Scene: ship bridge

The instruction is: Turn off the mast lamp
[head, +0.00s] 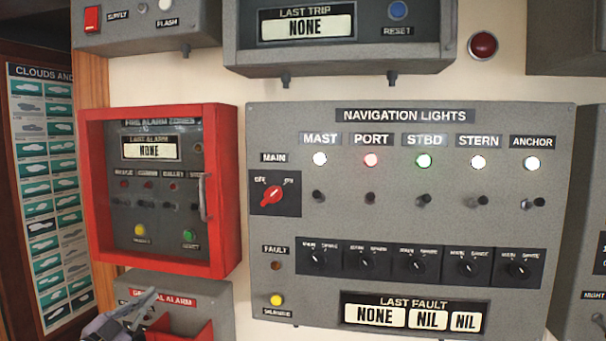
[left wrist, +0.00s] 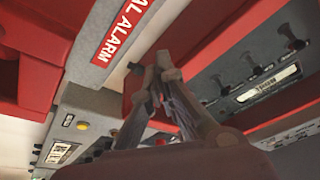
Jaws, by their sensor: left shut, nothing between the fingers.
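The navigation lights panel (head: 410,120) fills the middle and right of the head view. Its mast lamp (head: 320,158) is at the left end of the lamp row and glows white. Below it is the mast toggle switch (head: 318,196), a small dark lever; whether it is up or down is hard to tell. My left gripper (head: 150,297) is at the lower left of the head view, in front of the general alarm box, below and left of the switch and well apart from it. In the left wrist view the left gripper (left wrist: 163,68) is shut and empty. My right gripper is not in view.
The port (head: 371,160), stbd (head: 424,160), stern (head: 478,161) and anchor (head: 533,163) lamps are also lit, each above its own toggle. A red-framed fire alarm box (head: 226,180) juts out left of the panel. The general alarm box (head: 222,300) is below it.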

